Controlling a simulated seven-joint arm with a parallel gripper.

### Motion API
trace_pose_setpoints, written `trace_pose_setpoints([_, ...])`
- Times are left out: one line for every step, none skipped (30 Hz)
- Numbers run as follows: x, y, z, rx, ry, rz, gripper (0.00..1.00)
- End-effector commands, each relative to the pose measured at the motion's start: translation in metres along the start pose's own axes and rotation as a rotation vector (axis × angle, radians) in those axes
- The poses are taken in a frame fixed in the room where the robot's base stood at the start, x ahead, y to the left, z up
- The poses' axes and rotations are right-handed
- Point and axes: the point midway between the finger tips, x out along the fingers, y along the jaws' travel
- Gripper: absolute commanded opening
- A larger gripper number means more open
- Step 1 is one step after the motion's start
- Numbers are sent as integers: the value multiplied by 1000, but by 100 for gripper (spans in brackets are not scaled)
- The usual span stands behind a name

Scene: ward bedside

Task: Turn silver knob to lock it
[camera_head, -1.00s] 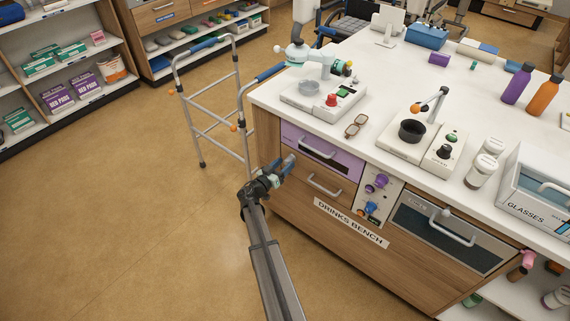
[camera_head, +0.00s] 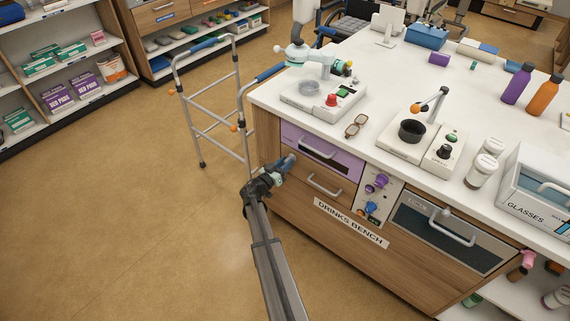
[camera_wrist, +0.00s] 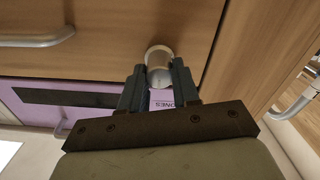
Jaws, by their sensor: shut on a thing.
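The silver knob (camera_wrist: 158,57) is a short, round metal cylinder on the wooden drawer front, close to its border with the purple drawer (camera_wrist: 75,118). In the wrist view my gripper (camera_wrist: 159,72) has one dark finger on each side of the knob and is shut on it. In the head view my gripper (camera_head: 284,166) is at the left end of the bench front, by the purple drawer (camera_head: 322,155) and the wooden drawer (camera_head: 320,186). There the fingers mostly hide the knob. Fingers also partly cover a label on the purple front in the wrist view.
Bar handles stick out on the wooden drawer (camera_wrist: 35,41) and the purple drawer. Purple and blue knobs (camera_head: 376,183) sit on a panel to the right. A walker (camera_head: 210,110) stands close on the left. The floor at left is clear.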

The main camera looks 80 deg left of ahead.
Motion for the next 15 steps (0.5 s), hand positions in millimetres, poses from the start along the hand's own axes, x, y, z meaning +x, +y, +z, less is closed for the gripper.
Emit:
trace_pose_setpoints([0,0,0,0,0,0,6])
trace_pose_setpoints([0,0,0,0,0,0,3])
trace_pose_setpoints([0,0,0,0,0,0,0])
trace_pose_setpoints([0,0,0,0,0,0,0])
trace_pose_setpoints([0,0,0,-1,0,0,0])
trace_pose_setpoints([0,0,0,-3,0,0,0])
trace_pose_setpoints([0,0,0,-5,0,0,0])
trace_pose_setpoints([0,0,0,-9,0,0,0])
trace_pose_setpoints([0,0,0,-16,0,0,0])
trace_pose_setpoints([0,0,0,-23,0,0,0])
trace_pose_setpoints([0,0,0,-31,0,0,0])
trace_pose_setpoints([0,0,0,-44,0,0,0])
trace_pose_setpoints([0,0,0,-57,0,0,0])
trace_pose_setpoints([0,0,0,-71,1,0,0])
trace_pose_setpoints([0,0,0,-93,1,0,0])
